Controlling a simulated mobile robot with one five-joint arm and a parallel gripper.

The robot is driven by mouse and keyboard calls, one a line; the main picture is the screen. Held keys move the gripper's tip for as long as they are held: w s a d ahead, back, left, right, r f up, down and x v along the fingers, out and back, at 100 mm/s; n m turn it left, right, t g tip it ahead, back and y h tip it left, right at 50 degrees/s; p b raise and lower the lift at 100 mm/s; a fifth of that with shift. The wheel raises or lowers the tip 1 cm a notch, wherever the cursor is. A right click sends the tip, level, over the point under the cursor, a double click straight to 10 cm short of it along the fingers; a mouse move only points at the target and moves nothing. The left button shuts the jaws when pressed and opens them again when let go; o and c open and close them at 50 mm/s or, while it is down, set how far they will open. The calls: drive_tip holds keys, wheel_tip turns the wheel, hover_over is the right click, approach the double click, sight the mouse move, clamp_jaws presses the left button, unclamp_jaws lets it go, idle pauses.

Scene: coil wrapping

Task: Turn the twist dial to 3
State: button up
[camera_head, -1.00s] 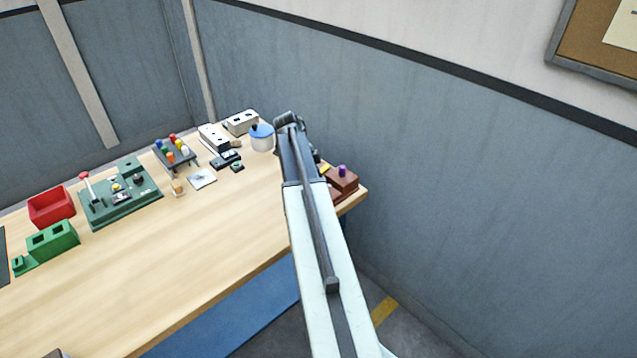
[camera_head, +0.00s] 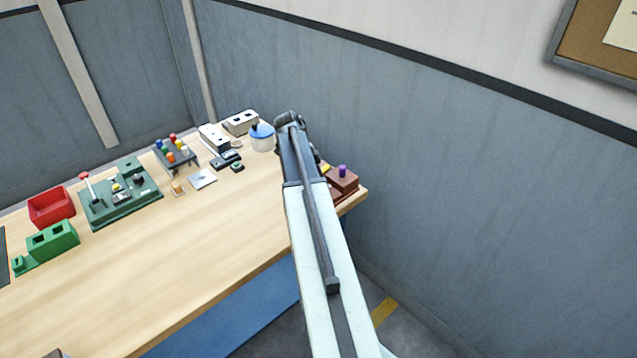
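A green control board (camera_head: 105,209) lies on the left part of the workbench. It carries a red-topped lever (camera_head: 86,185), a small yellow part and a dark round knob (camera_head: 138,179), which may be the twist dial. Its markings are too small to read. My arm reaches up from the bottom of the picture, and my gripper (camera_head: 288,120) is at its far end, over the back right of the bench, well to the right of the board. My gripper is dark and seen from behind, so its fingers cannot be made out.
A red bin (camera_head: 51,207) and a green block with openings (camera_head: 53,241) stand left of the board. A rack of coloured pegs (camera_head: 176,153), white boxes (camera_head: 241,122) and a blue-lidded pot (camera_head: 262,138) stand behind. Brown blocks (camera_head: 343,181) sit at the right corner. The front bench is clear.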

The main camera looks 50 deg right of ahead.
drive_tip(key=p+v, duration=0.7)
drive_tip(key=shift+r, duration=0.35)
drive_tip(key=shift+w, duration=0.15)
